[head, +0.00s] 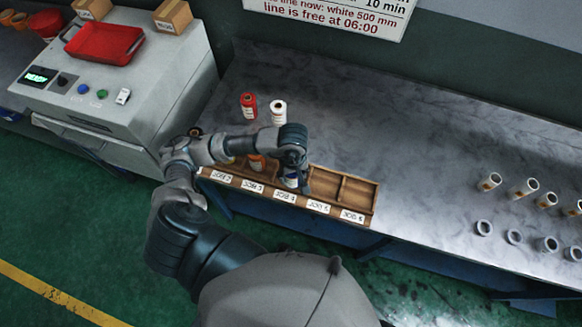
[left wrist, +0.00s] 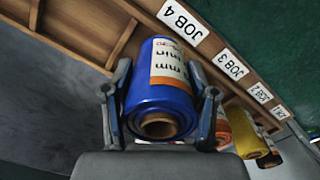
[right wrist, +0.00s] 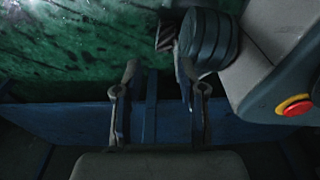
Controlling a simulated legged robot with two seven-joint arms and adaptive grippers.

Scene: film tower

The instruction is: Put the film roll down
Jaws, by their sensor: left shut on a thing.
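The blue film roll (left wrist: 160,100) with a white and orange label stands between the fingers of my left gripper (left wrist: 158,72), which is shut on it. In the head view the roll (head: 290,182) is mostly hidden by my left gripper (head: 294,165). It is at the JOB 4 compartment of the wooden rack (head: 362,196); I cannot tell whether it touches the rack floor. My right gripper (right wrist: 158,75) is open and empty, low in front of the blue bench side.
An orange roll (left wrist: 220,130) and a yellow roll (left wrist: 250,140) stand in the neighbouring compartments. The JOB 5 and JOB 6 compartments are empty. A red roll (head: 249,106) and a white roll (head: 279,112) stand behind the rack. Several small cores stand at the right.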

